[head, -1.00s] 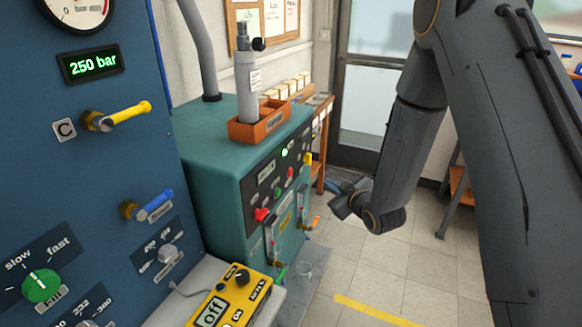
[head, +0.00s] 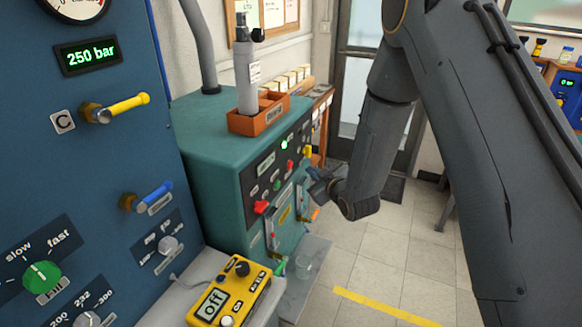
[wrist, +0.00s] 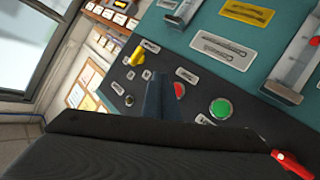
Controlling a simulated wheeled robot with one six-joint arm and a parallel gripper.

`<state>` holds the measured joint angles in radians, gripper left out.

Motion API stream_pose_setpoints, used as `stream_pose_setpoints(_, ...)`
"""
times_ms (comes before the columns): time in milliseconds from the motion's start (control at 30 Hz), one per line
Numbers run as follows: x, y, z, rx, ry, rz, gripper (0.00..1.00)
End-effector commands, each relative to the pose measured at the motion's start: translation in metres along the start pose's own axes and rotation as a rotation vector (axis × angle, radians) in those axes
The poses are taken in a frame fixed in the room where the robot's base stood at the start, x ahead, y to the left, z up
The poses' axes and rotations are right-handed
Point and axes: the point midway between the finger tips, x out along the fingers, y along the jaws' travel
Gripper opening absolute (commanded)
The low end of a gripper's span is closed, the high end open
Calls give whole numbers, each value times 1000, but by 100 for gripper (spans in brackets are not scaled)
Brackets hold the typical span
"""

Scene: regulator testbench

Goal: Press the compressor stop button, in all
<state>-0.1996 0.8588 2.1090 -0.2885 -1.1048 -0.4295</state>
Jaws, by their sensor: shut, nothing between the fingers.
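The teal compressor (head: 205,130) has a black sloping panel of controls on its front. A red button (head: 290,164) sits on that panel, with a green button (head: 277,185) beside it. In the wrist view the red button (wrist: 179,90) is partly covered by my fingers, and the green button (wrist: 220,108) is clear to its right. The labels are too small to read. My gripper (head: 318,186) is shut and empty, in front of the panel and right of the red button. In the wrist view my gripper (wrist: 164,82) appears just left of the red button; I cannot tell whether it touches.
A yellow knob (wrist: 137,55) and a red lever (wrist: 292,163) are on the same panel. An orange tray (head: 258,124) holding a grey cylinder (head: 246,75) stands on top of the compressor. A blue gauge panel (head: 95,170) stands at left. Tiled floor is free at right.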

Motion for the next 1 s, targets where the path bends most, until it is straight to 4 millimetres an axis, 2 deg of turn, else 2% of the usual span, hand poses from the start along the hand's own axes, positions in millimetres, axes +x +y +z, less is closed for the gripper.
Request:
stream_pose_setpoints(333, 22, -16, -15, 0, 0, -1, 0)
stream_pose_setpoints(1000, 23, -18, -17, 1, -1, -1, 0)
